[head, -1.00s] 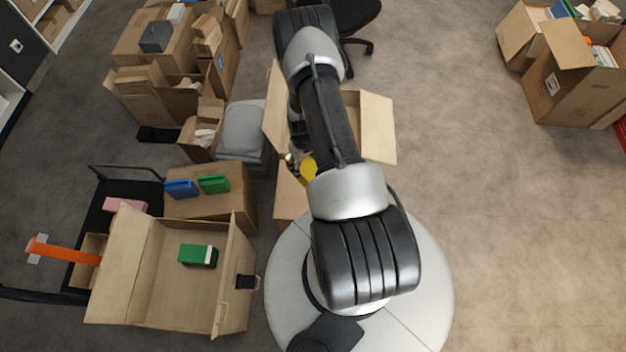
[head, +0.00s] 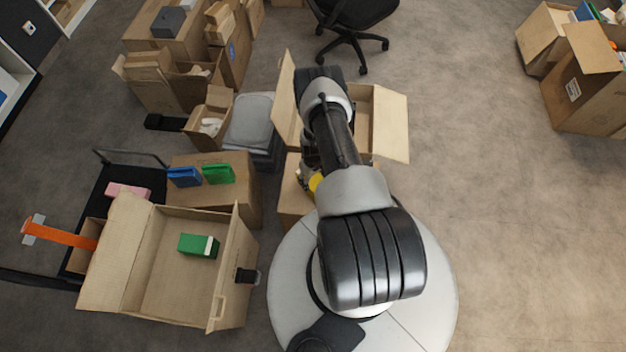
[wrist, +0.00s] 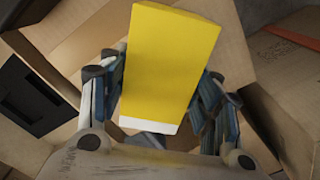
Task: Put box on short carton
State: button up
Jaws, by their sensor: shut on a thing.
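A yellow box with a white end (wrist: 168,62) is held between the fingers of my gripper (wrist: 162,98) in the wrist view. In the head view only a small yellow part of the box (head: 316,182) shows beside my arm, and my gripper (head: 306,178) is mostly hidden by it. A closed brown carton (head: 293,203) lies below the gripper, partly covered by my arm and base. Another closed carton (head: 240,207) stands to its left and bears a blue box (head: 183,177) and a green box (head: 219,174). I cannot tell which carton is the short one.
An open carton (head: 228,290) with a green-and-white box (head: 198,245) inside stands at the lower left. Another open carton (head: 390,125) is behind my arm. A grey bin (head: 250,122) stands left of it. The floor (head: 500,230) at right is clear.

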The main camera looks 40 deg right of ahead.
jog(key=shift+f, duration=0.2)
jog(key=o, duration=1.4)
jog(key=shift+r, duration=0.1)
